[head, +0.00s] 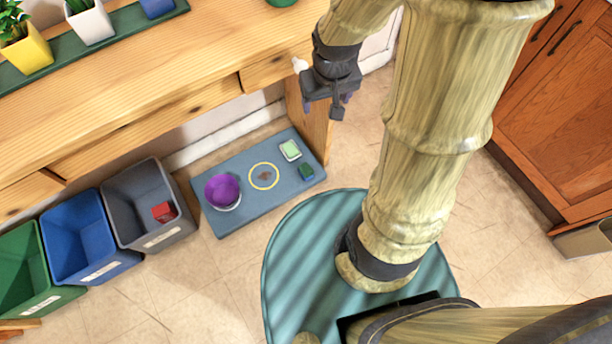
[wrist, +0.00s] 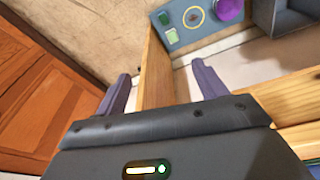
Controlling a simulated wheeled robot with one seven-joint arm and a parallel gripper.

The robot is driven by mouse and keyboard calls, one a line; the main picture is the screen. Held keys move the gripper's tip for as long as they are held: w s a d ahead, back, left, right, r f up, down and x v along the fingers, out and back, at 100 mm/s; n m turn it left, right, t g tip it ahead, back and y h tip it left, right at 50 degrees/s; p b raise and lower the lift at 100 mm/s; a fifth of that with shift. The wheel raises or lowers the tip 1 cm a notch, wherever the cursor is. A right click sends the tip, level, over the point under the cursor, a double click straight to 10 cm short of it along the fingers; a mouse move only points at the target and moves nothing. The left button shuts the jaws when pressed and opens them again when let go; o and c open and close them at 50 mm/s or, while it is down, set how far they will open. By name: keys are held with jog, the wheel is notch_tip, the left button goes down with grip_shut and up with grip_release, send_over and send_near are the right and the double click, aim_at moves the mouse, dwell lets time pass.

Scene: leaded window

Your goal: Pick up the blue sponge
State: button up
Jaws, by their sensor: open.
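My gripper (head: 330,104) is open and empty, high beside the wooden counter's right end and well apart from the sponge. Its two purple fingers are spread in the wrist view (wrist: 160,74), with a wooden counter leg between them in the picture.
The mat also holds a light green block (head: 290,150), a yellow ring (head: 264,176) around a small brown thing, and a purple bowl (head: 223,191). Grey (head: 150,205), blue (head: 90,238) and green (head: 30,270) bins stand left. The wooden counter (head: 150,70) overhangs the mat's back.

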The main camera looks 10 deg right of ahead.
jog(key=w+f+n+b, duration=0.1)
jog(key=w+f+b, duration=0.3)
jog(key=f+b, duration=0.5)
jog(key=w+f+g+b, duration=0.1)
jog(key=w+f+b, duration=0.3)
jog(key=f, duration=1)
jog(key=w+f+n+b, duration=0.1)
jog(key=w+f+b, duration=0.3)
jog(key=f+b, duration=0.5)
jog(key=n+g, duration=0.1)
send_over(305, 169)
notch_tip(305, 169, down, 21)
jog(key=shift+f, duration=0.1)
notch_tip(305, 169, down, 12)
jog(key=b, duration=0.6)
jog(key=shift+f+b, duration=0.15)
jog(key=shift+b, duration=0.15)
jog(key=shift+d, duration=0.1)
